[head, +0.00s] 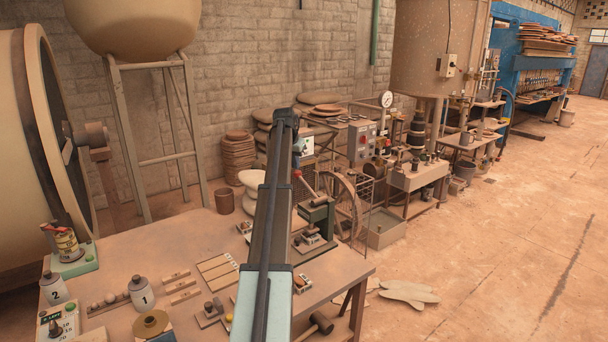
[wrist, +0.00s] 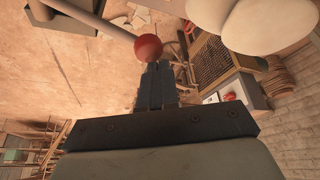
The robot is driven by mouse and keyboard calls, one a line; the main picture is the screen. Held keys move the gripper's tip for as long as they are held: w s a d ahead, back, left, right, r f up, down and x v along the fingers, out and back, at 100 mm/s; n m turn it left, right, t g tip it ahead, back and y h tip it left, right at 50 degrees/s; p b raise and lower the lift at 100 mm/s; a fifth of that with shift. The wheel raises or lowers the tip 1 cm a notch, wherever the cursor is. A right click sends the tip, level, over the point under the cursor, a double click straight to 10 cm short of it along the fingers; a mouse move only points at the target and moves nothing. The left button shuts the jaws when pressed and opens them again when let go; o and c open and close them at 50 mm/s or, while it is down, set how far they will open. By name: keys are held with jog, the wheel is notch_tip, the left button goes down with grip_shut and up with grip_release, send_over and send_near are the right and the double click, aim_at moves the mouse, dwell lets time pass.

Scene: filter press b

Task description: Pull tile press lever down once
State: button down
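The tile press (head: 317,213) is a dark green frame at the back right of the table, partly hidden behind my arm. Its lever (head: 308,187) slants up and left from the press top. In the wrist view the lever is a pale rod (wrist: 88,17) ending in a red ball knob (wrist: 148,47). My gripper (wrist: 157,68) has its dark fingers together, with nothing seen between them. The fingertips are right by the knob's lower edge; I cannot tell whether they touch it. In the head view my arm hides most of the gripper.
A spoked wheel (head: 343,205) stands behind the press. Open floor (head: 480,260) lies to the right.

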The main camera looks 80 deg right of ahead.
notch_tip(320, 180, up, 9)
dwell(1.2)
dwell(0.4)
